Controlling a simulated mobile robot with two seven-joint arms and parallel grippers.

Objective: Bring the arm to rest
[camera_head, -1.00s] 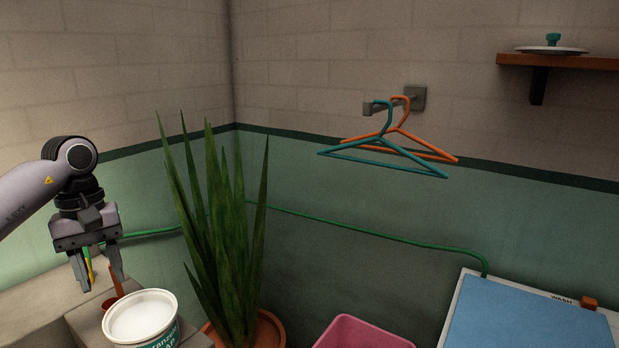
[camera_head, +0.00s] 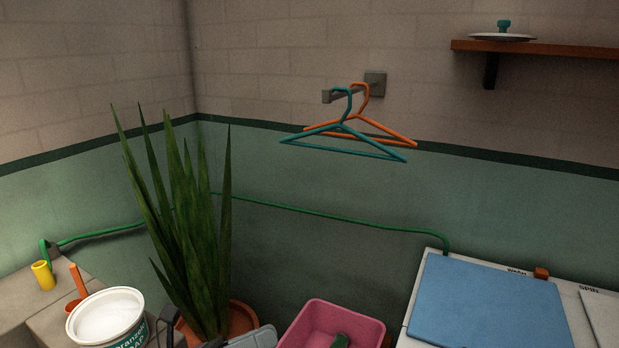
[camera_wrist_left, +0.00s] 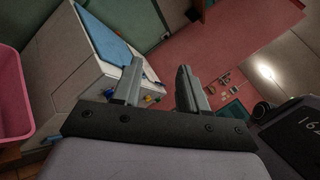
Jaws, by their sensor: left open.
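My left gripper (camera_wrist_left: 157,80) shows in the left wrist view with its two fingers apart and nothing between them. In the head view only a grey and black part of my left arm (camera_head: 250,338) shows at the bottom edge, in front of the plant's pot; the fingers cannot be made out there. My right gripper is in neither view.
A pink basin (camera_head: 370,330) and a washer with a blue lid (camera_head: 490,305) are to the right. Two hangers (camera_head: 345,138) hang on the wall.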

